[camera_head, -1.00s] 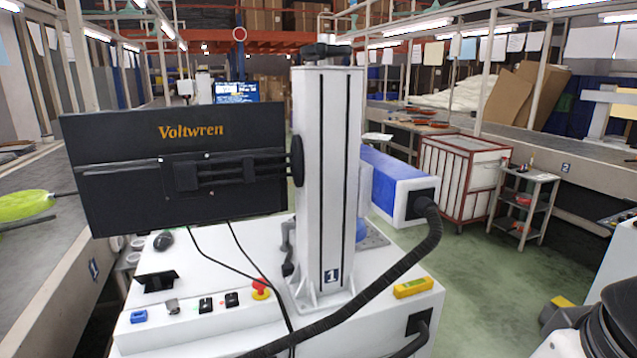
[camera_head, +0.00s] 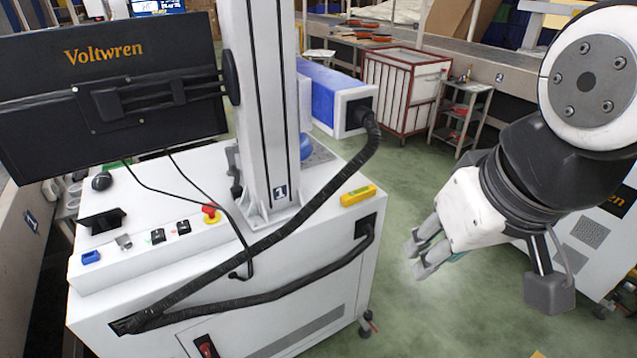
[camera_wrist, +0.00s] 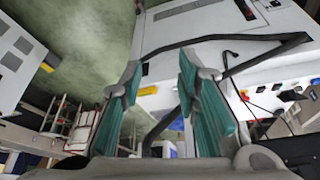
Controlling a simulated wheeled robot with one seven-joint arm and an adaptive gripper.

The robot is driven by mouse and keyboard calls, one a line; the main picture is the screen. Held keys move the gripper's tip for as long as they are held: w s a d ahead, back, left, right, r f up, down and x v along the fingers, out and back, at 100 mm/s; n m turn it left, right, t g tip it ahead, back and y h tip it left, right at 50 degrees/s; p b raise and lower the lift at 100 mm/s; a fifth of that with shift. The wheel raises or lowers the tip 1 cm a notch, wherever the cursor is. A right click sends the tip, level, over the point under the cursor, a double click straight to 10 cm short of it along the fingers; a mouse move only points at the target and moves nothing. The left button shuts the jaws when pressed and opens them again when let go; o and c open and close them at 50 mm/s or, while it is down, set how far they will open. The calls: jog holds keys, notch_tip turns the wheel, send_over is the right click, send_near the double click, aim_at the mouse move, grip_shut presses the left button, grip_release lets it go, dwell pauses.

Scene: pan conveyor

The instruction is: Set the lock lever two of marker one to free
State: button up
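Marker one (camera_head: 245,290) is the white cabinet with a column (camera_head: 262,110) labelled 1, on the left in the head view. A dark lever-like part (camera_head: 234,165) sits beside the column's foot. A caster with a small reddish part (camera_head: 368,326) shows at the cabinet's lower right corner. I cannot tell which part is lock lever two or how it is set. My gripper (camera_head: 418,255) is in the air to the right of the cabinet, fingers pointing left towards it. In the wrist view the green-padded fingers (camera_wrist: 160,85) are apart, with nothing between them.
A black hose (camera_head: 290,215) loops down the cabinet's front. A yellow level (camera_head: 358,195) and a red stop button (camera_head: 211,213) are on top. Another white machine (camera_head: 590,235) stands at right behind my arm. Green floor (camera_head: 390,310) between them is clear.

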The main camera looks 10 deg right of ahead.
jog(key=w+d+r+b+x, duration=0.1)
jog(key=w+b+x, duration=0.2)
jog(key=b+x, duration=1.85)
jog(key=n+g+h+b, duration=0.2)
jog(key=n+g+b, duration=0.1)
jog(key=n+g, duration=0.1)
send_over(375, 331)
jog(key=a, duration=0.3)
notch_tip(375, 331, down, 62)
jog(key=d+f+b, duration=0.1)
jog(key=f, duration=0.3)
jog(key=d+f+b, duration=0.1)
jog(key=f+b, duration=0.1)
jog(key=f, duration=0.2)
jog(key=d+f+b, duration=0.1)
jog(key=f+b, duration=0.1)
jog(key=f, duration=0.3)
grip_shut()
